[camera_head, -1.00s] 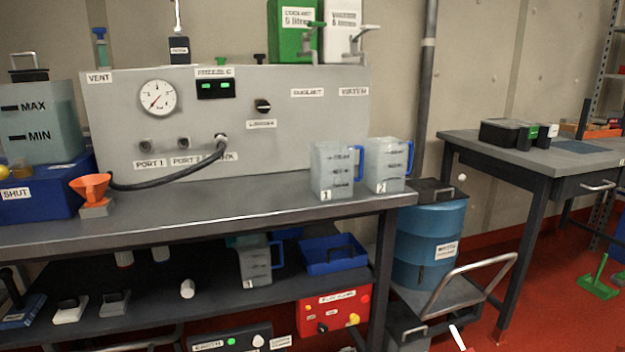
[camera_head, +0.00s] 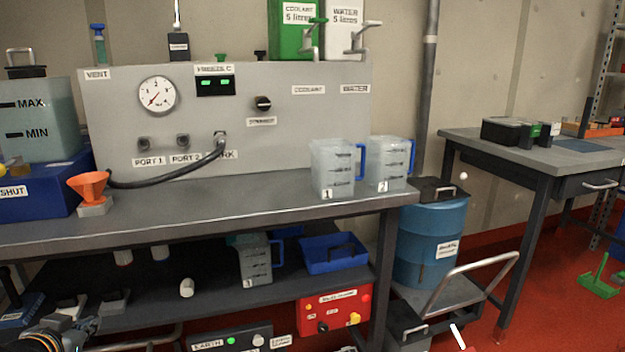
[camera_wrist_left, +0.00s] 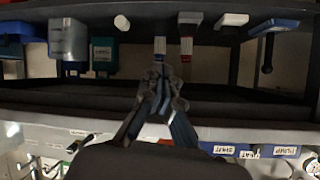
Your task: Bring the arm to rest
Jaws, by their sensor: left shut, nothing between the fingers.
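My left gripper (camera_head: 84,328) shows at the lower left corner of the head view, in front of the bench's lower shelf. In the left wrist view its fingers (camera_wrist_left: 165,82) are together, shut and empty. That view appears upside down, with shelf items beyond the fingertips and apart from them. Most of my left arm is outside the head view. My right gripper is in neither view.
The grey bench (camera_head: 250,199) carries a gauge panel (camera_head: 310,135), jugs 1 (camera_head: 333,170) and 2 (camera_head: 390,165), and an orange funnel (camera_head: 90,186). Its lower shelf (camera_head: 215,295) holds jug 3 (camera_head: 254,262) and a blue tray (camera_head: 333,255). A blue drum (camera_head: 430,235) stands right of it.

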